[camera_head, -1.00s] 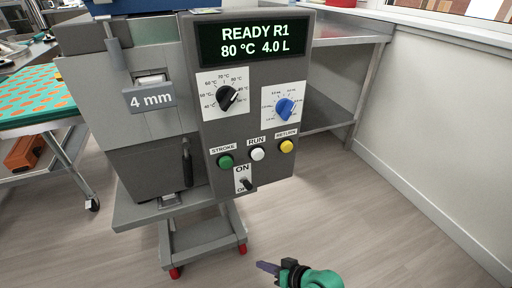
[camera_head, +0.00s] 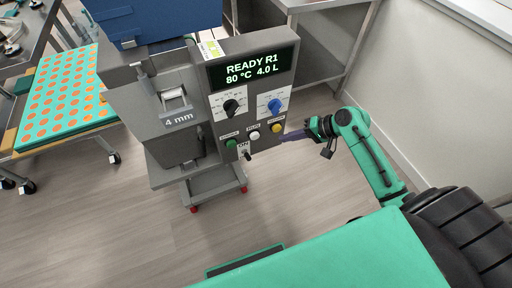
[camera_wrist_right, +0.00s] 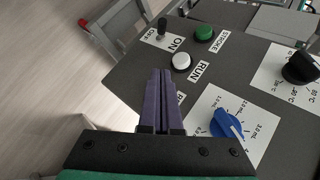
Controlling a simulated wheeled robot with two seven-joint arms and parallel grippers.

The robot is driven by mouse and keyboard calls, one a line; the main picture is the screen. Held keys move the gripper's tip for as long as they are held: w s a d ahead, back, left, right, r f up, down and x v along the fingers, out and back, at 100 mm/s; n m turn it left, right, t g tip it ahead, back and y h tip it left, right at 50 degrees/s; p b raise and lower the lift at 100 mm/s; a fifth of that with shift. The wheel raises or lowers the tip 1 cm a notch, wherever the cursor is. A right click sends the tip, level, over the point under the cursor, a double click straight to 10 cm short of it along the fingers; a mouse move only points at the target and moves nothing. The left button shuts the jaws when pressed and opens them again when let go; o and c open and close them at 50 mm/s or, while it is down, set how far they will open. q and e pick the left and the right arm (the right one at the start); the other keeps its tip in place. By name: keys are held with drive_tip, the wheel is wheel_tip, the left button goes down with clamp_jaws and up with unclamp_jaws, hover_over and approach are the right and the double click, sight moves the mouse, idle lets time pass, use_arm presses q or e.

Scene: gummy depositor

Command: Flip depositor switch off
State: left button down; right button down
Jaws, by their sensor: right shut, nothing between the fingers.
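The depositor's grey control panel (camera_head: 262,110) faces me in the head view, its display reading READY R1, 80 °C, 4.0 L. The ON/OFF switch (camera_head: 246,153) is a small lever low on the panel, below the green button. It also shows in the wrist view (camera_wrist_right: 162,28), beyond my fingertips; I cannot tell its position for sure. My right gripper (camera_head: 286,137) is shut and empty, its purple fingers pointing left at the panel's lower right edge. In the wrist view the right gripper (camera_wrist_right: 161,74) overlaps the panel near the white button, apart from the switch. My left gripper is out of view.
Green (camera_head: 231,143), white (camera_head: 254,135) and yellow (camera_head: 276,127) buttons sit close above the switch. Black (camera_head: 231,107) and blue (camera_head: 275,105) knobs are higher. A tray of orange gummies (camera_head: 62,92) stands left. A steel table is behind; floor in front is open.

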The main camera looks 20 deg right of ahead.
approach(247, 156)
drive_tip(key=w+a+f, duration=0.2)
drive_tip(key=w+f, duration=0.2)
drive_tip(key=shift+s+a+f, duration=0.1)
drive_tip(key=shift+a+f, duration=0.2)
drive_tip(key=shift+f, duration=0.15)
drive_tip(key=shift+f, duration=0.1)
